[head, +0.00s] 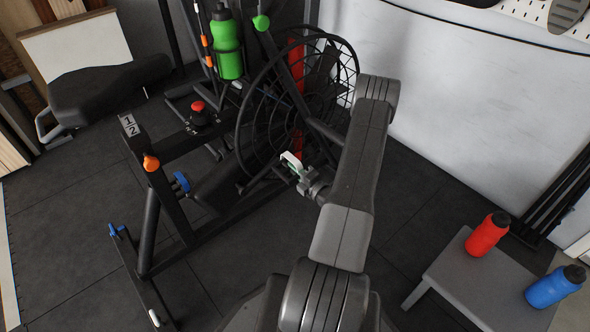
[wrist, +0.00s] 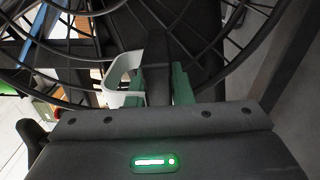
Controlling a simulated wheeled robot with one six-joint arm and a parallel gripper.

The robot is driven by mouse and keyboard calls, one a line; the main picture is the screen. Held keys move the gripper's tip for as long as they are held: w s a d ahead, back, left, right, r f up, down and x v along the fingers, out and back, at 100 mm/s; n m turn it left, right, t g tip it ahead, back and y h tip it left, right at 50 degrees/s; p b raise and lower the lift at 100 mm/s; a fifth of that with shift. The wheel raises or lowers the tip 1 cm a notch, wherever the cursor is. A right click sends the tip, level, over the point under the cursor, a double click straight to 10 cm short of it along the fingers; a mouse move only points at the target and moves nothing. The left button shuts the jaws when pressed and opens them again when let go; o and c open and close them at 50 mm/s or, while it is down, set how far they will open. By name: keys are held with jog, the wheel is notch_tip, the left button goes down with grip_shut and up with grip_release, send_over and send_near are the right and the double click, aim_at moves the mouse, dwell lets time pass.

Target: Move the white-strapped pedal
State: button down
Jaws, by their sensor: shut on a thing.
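The white-strapped pedal (head: 291,160) is on the near side of the exercise bike, in front of its big fan wheel. In the wrist view its white strap (wrist: 122,72) curves out to the left of a dark pedal body (wrist: 158,62). My gripper (head: 300,174) reaches it from the lower right. In the wrist view the green-tipped fingers of my gripper (wrist: 160,88) stand on both sides of the dark body and are shut on it. The far side of the pedal and its joint to the crank are hidden.
The caged fan wheel (head: 262,120) is close behind the pedal. The bike's black frame (head: 165,190) runs to the left. A grey bench (head: 470,285) with a red bottle (head: 487,234) and a blue bottle (head: 555,287) stands at lower right. Floor between bike and bench is clear.

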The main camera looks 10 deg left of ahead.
jog(key=shift+m, duration=0.6)
jog(key=c, duration=1.3)
grip_release()
jog(key=p+v, duration=0.3)
jog(key=v, duration=1)
jog(key=shift+s+d, duration=0.25)
jog(key=shift+d, duration=0.05)
jog(key=shift+w+a, duration=0.1)
jog(key=b+x, duration=0.3)
jog(key=x, duration=1)
jog(key=shift+w+a, duration=0.2)
jog(key=shift+a, duration=0.05)
